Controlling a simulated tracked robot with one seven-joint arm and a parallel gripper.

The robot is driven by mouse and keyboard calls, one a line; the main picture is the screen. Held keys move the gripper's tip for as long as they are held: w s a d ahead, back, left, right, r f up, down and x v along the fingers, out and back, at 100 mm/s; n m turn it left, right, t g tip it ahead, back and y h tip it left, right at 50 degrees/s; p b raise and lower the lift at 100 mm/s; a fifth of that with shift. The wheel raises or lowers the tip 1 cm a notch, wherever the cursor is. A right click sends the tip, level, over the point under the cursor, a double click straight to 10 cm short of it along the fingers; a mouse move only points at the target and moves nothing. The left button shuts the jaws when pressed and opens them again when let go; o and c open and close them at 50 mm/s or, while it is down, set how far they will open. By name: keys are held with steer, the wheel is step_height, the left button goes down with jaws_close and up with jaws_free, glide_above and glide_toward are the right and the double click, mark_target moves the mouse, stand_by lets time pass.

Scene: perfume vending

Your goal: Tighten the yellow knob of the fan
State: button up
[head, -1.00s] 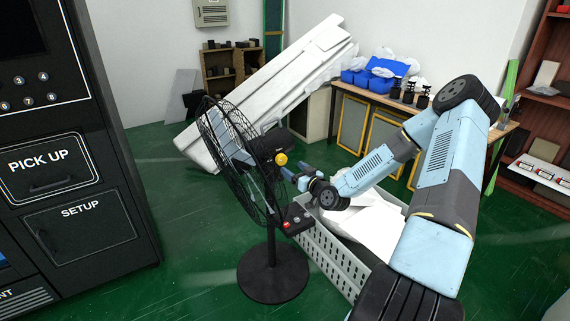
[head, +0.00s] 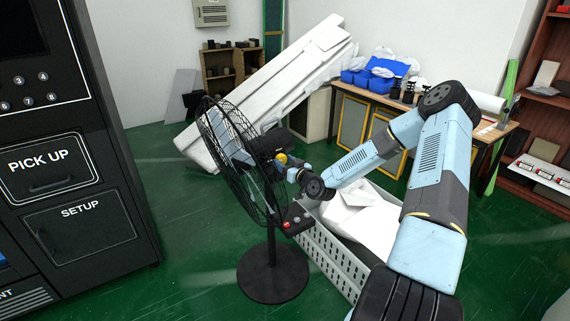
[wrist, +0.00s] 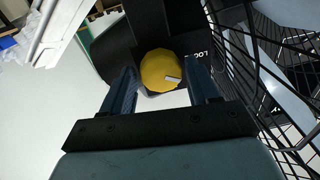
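The black standing fan (head: 240,165) is in the middle of the head view, its cage facing left. Its yellow knob (head: 282,158) sits on the side of the black motor housing (head: 262,146). My gripper (head: 291,168) is at the knob in the head view. In the wrist view my gripper (wrist: 160,85) is open, one finger on each side of the knob, with visible gaps. I cannot tell how deep the fingertips reach past it.
The fan cage (wrist: 285,80) is close on the right of my gripper in the wrist view. The fan's red button box (head: 296,219) is below my gripper. A grey crate (head: 335,262) with white sheets stands under my arm. A black vending machine (head: 75,150) is at left.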

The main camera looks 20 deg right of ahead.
steer(key=c, duration=0.7)
steer(key=shift+m, duration=0.8)
steer(key=shift+c, duration=0.2)
steer(key=o, duration=1)
steer(key=shift+o, duration=0.2)
steer(key=v, duration=1.3)
steer(key=shift+s+d+f, duration=0.15)
steer(key=shift+s+d, duration=0.1)
steer(key=shift+s, duration=0.1)
